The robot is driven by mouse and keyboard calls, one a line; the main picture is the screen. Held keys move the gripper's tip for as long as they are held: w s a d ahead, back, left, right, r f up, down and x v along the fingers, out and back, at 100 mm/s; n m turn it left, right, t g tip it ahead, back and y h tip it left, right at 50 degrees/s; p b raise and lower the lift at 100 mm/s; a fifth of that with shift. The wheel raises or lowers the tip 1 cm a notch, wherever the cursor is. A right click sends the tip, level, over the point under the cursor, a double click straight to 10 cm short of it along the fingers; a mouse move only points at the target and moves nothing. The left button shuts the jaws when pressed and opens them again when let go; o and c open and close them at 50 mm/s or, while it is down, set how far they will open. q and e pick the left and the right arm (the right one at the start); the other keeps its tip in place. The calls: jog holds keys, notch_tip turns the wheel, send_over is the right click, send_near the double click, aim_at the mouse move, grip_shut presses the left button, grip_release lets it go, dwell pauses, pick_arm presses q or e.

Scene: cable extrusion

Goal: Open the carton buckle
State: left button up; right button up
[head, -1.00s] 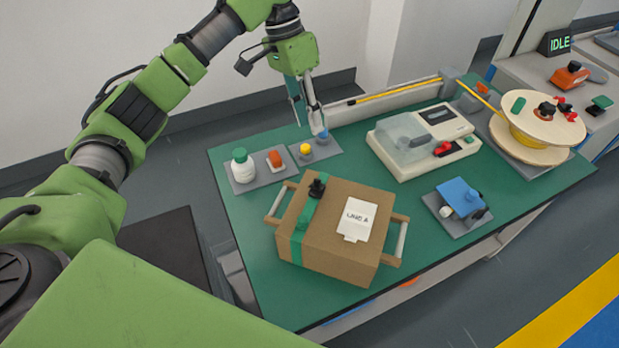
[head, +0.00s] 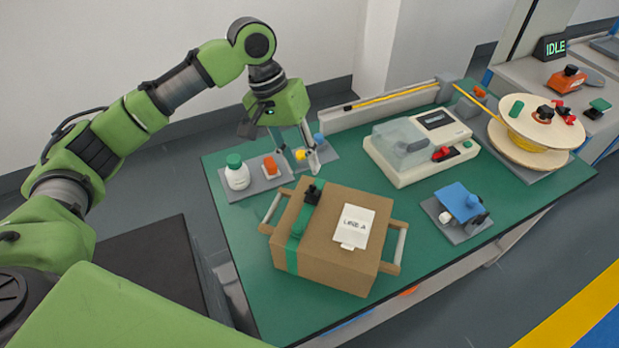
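The brown carton (head: 322,258) stands on the green table with a green strap (head: 294,250) running over its left part. The black buckle (head: 313,193) sits on the strap near the carton's back top edge. A white label (head: 355,226) lies on top. My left gripper (head: 301,170) points down with its fingers apart and nothing held, just behind the buckle in the picture. The yellow knob shows between its fingers; whether the fingers touch anything there is hard to tell. My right gripper is out of view.
A white bottle (head: 237,175) and an orange-topped item (head: 271,166) stand on a grey mat left of the gripper. A white machine (head: 425,145), a blue device (head: 461,201) and a cable spool (head: 533,133) stand to the right. The carton has side handles (head: 397,246).

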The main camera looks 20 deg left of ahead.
aim_at(314, 189)
pick_arm(q)
jog(key=x, duration=0.6)
jog(key=shift+f, duration=0.1)
grip_shut()
